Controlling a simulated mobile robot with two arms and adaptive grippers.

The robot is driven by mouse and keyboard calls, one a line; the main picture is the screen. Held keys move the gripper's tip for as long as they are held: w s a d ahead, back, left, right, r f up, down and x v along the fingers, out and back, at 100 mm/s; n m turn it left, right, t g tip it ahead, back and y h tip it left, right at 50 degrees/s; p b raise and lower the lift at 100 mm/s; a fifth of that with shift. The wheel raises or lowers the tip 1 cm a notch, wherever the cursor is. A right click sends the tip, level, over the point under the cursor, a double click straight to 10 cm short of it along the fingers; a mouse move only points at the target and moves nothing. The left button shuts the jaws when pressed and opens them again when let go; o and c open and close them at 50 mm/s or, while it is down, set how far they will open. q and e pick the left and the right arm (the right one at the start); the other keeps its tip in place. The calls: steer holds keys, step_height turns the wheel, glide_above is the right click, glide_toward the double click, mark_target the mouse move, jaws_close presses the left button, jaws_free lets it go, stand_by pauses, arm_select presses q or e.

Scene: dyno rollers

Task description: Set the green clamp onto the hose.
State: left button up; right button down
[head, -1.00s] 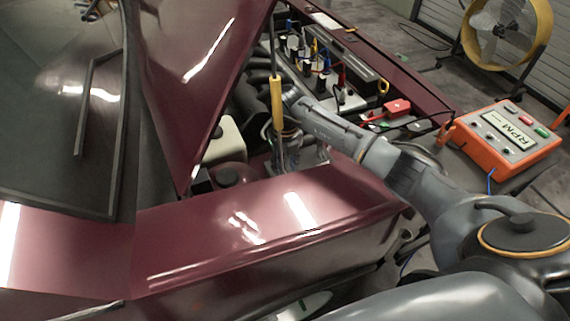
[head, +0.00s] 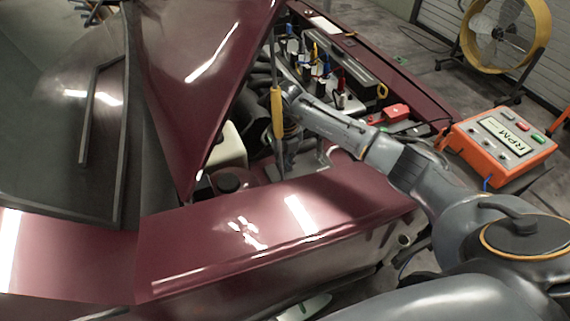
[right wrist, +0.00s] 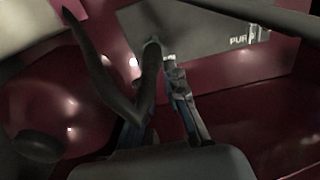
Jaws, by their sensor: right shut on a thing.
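My right gripper (head: 284,158) reaches down into the engine bay, partly behind a yellow sleeve on a thin rod. In the right wrist view its fingers (right wrist: 160,115) are shut on a dark, slim thing (right wrist: 151,72). I cannot tell whether this is the hose or a tool. A second dark, curved branch (right wrist: 90,62) runs beside it toward the upper left. I cannot make out the green clamp in either view. My left gripper is out of view.
The raised maroon hood (head: 200,75) and the front fender (head: 270,225) border the bay. The yellow sleeve (head: 277,113) stands close to my right gripper. An orange RPM box (head: 487,155) is at right, and a yellow fan (head: 500,30) behind. A grey plate marked "PUR" (right wrist: 205,45) is near the fingers.

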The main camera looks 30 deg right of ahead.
steer(key=c, duration=1.3)
jaws_free()
steer(key=shift+r, duration=0.1)
steer(key=shift+c, duration=0.2)
step_height(320, 180, up, 12)
